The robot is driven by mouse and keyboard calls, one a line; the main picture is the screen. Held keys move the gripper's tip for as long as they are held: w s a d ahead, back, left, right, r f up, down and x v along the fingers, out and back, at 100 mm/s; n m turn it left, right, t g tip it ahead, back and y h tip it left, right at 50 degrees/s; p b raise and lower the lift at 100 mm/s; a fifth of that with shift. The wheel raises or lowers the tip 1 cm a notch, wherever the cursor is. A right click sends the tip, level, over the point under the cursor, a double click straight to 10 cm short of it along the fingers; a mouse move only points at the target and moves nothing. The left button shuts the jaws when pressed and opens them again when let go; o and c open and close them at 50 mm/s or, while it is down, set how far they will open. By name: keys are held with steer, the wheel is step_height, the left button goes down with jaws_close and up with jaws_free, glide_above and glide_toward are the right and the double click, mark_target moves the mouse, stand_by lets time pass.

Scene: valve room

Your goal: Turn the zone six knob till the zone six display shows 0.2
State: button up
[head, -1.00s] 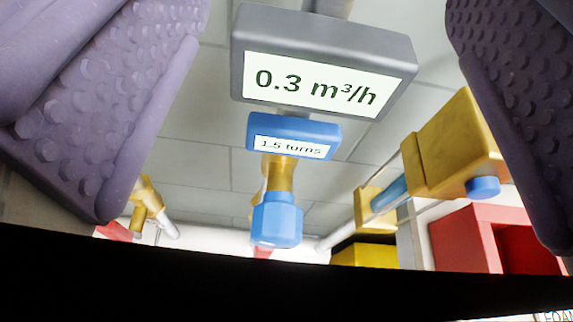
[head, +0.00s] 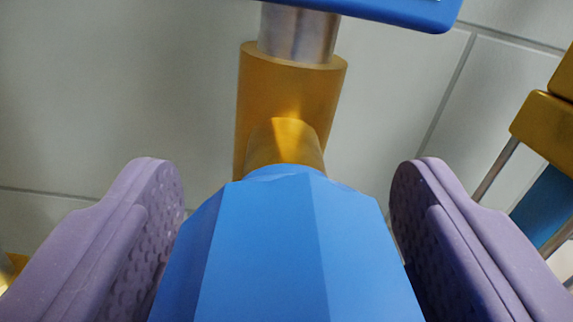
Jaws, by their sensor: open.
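A faceted blue knob (head: 290,250) fills the lower middle of the head view, running off the bottom edge. It sits on a brass-coloured valve body (head: 287,100) with a grey metal pipe (head: 298,35) above. My gripper (head: 287,215) is open, with one purple textured finger on each side of the knob. The left finger is close to the knob's side; a narrow gap shows at the upper right. Contact lower down cannot be told. The bottom edge of a blue plate (head: 400,12) shows at the top. No display reading or zone number is in view now.
A second brass fitting (head: 545,130) with a blue part (head: 545,205) and thin metal rods stands at the right. A bit of brass colour shows at the lower left edge. Pale tiled wall (head: 130,100) lies behind.

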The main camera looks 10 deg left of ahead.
steer(key=c, duration=1)
steer(key=shift+w+f+m+b, duration=0.1)
steer(key=shift+f+m+b, duration=0.05)
steer(key=shift+m+b, duration=1.45)
steer(key=shift+m, duration=0.1)
steer(key=shift+r, duration=0.2)
steer(key=o, duration=1)
steer(key=p+v, duration=0.2)
steer(key=v, duration=0.5)
steer(key=shift+s, duration=0.4)
